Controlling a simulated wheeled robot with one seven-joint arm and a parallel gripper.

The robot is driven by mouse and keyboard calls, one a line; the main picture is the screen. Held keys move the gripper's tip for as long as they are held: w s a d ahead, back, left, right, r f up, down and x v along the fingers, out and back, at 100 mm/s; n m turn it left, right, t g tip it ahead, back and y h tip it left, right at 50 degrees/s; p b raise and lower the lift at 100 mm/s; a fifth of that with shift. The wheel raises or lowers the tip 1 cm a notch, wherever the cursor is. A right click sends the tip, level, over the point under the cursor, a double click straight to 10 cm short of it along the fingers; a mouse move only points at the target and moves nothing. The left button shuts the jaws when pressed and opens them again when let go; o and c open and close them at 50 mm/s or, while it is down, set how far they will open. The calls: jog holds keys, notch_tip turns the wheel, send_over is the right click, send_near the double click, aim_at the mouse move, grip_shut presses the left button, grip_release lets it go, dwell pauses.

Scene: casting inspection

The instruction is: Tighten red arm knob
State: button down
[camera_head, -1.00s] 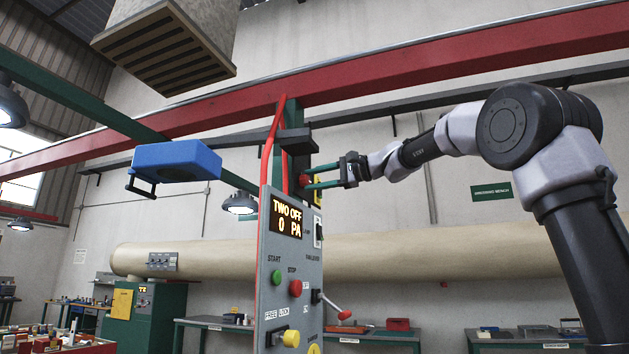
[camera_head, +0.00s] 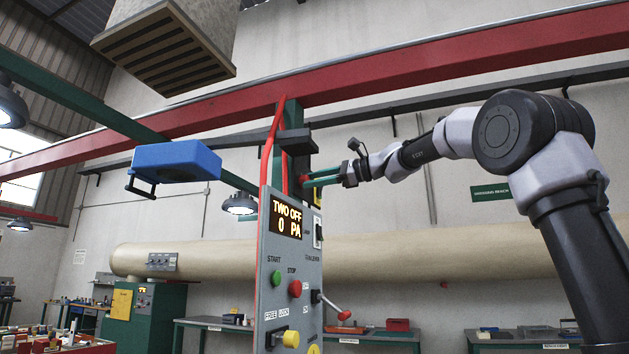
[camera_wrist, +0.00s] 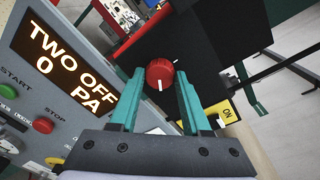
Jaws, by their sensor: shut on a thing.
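The red arm knob (camera_wrist: 160,74) sits on a dark mount at the top of the panel post, with a white pointer line on its face. In the head view the knob (camera_head: 304,180) is small and partly hidden by my gripper's fingertips. My gripper (camera_head: 313,179) comes in from the right with its green fingers. In the wrist view my gripper (camera_wrist: 158,78) has one finger on each side of the knob, shut on it. The grey control panel (camera_head: 289,320) stands just below and reads "TWO OFF 0 PA".
A red cable (camera_head: 268,150) runs down the panel post. A lever with a red grip (camera_head: 343,314) sticks out of the panel's right side.

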jog(key=shift+f, duration=0.1)
jog(key=shift+c, duration=1.8)
grip_release()
jog(key=shift+d, duration=0.1)
jog(key=v, duration=1)
jog(key=shift+d, duration=0.3)
jog(key=shift+s, duration=0.15)
jog(key=s+d+f+n+h, duration=0.2)
jog(key=s+d+f+h, duration=0.2)
jog(key=f, duration=0.9)
jog(key=s+d+f+n+h, duration=0.3)
jog(key=s+d+f+h, duration=0.2)
jog(key=s+f, duration=0.6)
jog(key=s+d+f+n+t+h, duration=0.1)
jog(key=s+d+f+n+h, duration=0.2)
jog(key=f, duration=1.2)
jog(key=s+d+h, duration=0.2)
jog(key=s+d, duration=0.2)
jog(key=s, duration=0.1)
